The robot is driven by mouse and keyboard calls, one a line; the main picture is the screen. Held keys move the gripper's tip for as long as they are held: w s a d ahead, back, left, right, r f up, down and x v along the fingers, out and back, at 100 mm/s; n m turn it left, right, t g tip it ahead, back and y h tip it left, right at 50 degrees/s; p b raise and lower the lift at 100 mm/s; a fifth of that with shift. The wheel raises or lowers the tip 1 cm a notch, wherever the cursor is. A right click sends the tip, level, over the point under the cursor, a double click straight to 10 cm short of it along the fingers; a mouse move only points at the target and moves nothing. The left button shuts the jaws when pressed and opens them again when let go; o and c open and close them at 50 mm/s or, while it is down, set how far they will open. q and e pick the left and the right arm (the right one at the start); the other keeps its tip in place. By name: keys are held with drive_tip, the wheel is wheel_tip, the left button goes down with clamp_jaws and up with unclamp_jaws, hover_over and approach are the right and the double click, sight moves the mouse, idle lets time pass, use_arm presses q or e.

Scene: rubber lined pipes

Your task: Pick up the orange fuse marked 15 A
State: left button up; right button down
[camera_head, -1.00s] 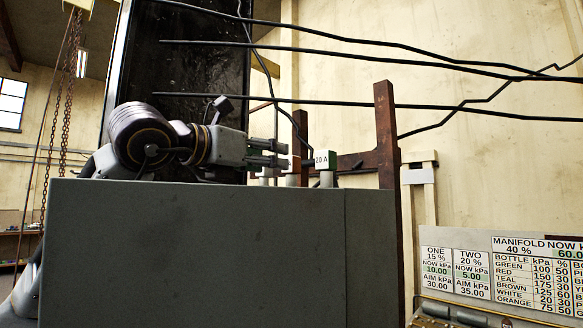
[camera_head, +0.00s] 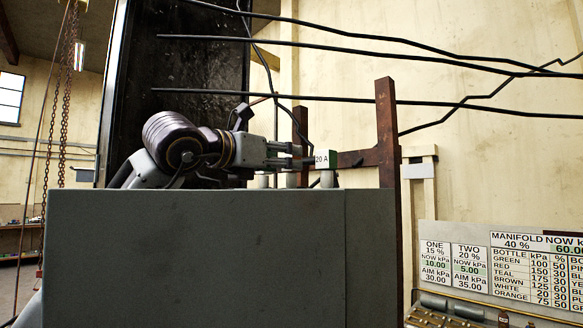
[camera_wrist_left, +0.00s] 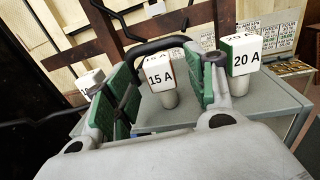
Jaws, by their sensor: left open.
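The fuse marked 15 A (camera_wrist_left: 160,78) stands upright in the left wrist view, a white-faced block with a dark reddish edge on a pale round base. My left gripper (camera_wrist_left: 168,66) is open, with one green-padded finger on each side of this fuse; whether either touches it I cannot tell. In the head view my left gripper (camera_head: 305,156) reaches right over the grey cabinet and hides the 15 A fuse. The green fuse marked 20 A (camera_wrist_left: 241,58) stands just right of the right finger; it also shows in the head view (camera_head: 325,158). My right gripper is out of view.
Another white-faced fuse (camera_wrist_left: 90,82) stands left of the left finger, partly hidden. A black hose (camera_wrist_left: 150,46) curves behind the 15 A fuse. The grey cabinet (camera_head: 200,250) blocks the head view below. Brown posts (camera_head: 386,130) stand beyond it.

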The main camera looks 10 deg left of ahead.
use_arm(q)
drive_tip(key=shift+r+p+x, duration=0.25)
drive_tip(key=shift+p+x, duration=0.35)
drive_tip(key=shift+x, duration=0.5)
drive_tip(key=shift+p+x, duration=0.3)
drive_tip(key=shift+x, duration=0.7)
drive_tip(key=shift+a, duration=0.1)
drive_tip(key=c, duration=1.2)
